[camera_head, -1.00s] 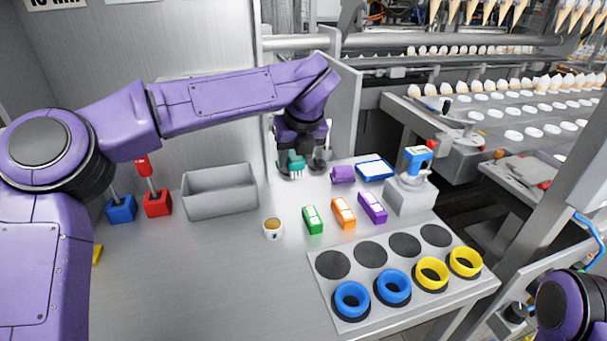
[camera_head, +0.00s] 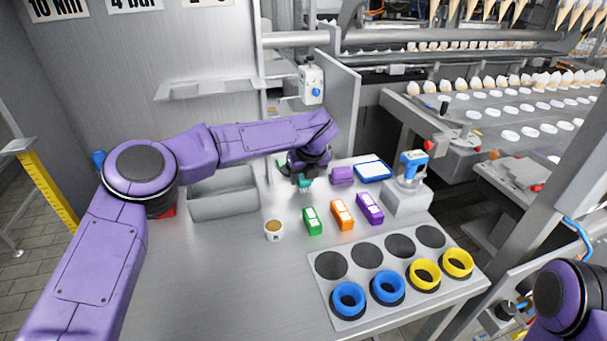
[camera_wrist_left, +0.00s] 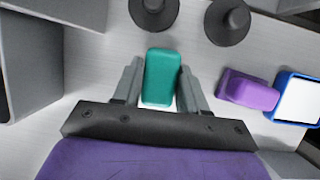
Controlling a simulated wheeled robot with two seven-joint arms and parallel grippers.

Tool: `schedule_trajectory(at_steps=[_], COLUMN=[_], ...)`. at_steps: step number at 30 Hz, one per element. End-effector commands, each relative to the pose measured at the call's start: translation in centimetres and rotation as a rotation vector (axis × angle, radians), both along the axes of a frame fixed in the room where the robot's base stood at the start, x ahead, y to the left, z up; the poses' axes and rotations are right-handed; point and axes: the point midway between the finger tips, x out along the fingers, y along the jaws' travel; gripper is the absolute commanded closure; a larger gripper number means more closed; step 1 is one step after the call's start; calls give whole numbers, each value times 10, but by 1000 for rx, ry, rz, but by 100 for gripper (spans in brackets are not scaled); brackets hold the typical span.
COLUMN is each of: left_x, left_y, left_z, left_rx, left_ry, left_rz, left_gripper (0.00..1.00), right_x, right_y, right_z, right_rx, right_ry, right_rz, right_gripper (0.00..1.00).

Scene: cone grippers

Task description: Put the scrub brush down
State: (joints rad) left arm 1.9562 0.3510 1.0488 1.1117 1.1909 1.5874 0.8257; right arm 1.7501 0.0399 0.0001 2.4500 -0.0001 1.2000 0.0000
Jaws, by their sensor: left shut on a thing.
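The scrub brush (camera_head: 305,185) is a teal block with pale bristles showing below it in the head view. My left gripper (camera_head: 303,176) is shut on it near the back middle of the steel table (camera_head: 200,270). In the left wrist view the brush's smooth teal top (camera_wrist_left: 162,76) sits between the two grey fingers of the left gripper (camera_wrist_left: 161,88). I cannot tell whether the bristles touch the table. Part of my right arm shows at the lower right, but its gripper is out of view.
A purple block (camera_head: 342,176) and a blue-rimmed tray (camera_head: 373,170) lie right of the brush. Green (camera_head: 313,221), orange (camera_head: 342,214) and purple (camera_head: 370,208) brushes lie in front. A cup (camera_head: 274,230) and grey bin (camera_head: 222,205) stand left. Two dark pegs (camera_wrist_left: 228,20) are behind.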

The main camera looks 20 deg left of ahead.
Motion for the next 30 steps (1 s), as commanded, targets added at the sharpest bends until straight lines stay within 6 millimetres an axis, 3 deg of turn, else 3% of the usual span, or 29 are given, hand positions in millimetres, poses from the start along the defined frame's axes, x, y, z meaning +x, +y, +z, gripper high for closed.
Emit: schedule_trajectory(at_steps=[4, 5, 6, 7, 18, 30], left_x=[0, 0, 0, 0, -2, -30], left_y=[0, 0, 0, -1, -3, -26], left_z=[-4, -3, -3, -3, 7, 93], left_rx=[0, 0, 0, 0, 0, 0], left_ry=[0, 0, 0, 0, -2, -3], left_rz=[-1, -1, -1, -1, -3, -2], left_gripper=[91, 48, 35, 32, 32, 32], right_x=[0, 0, 0, 0, 0, 0], right_y=[0, 0, 0, 0, 0, 0], right_z=[-4, -3, -2, -2, -2, -13], right_rx=[0, 0, 0, 0, 0, 0], right_ry=[0, 0, 0, 0, 0, 0], right_rz=[0, 0, 0, 0, 0, 0], right_gripper=[37, 37, 37, 37, 37, 37])
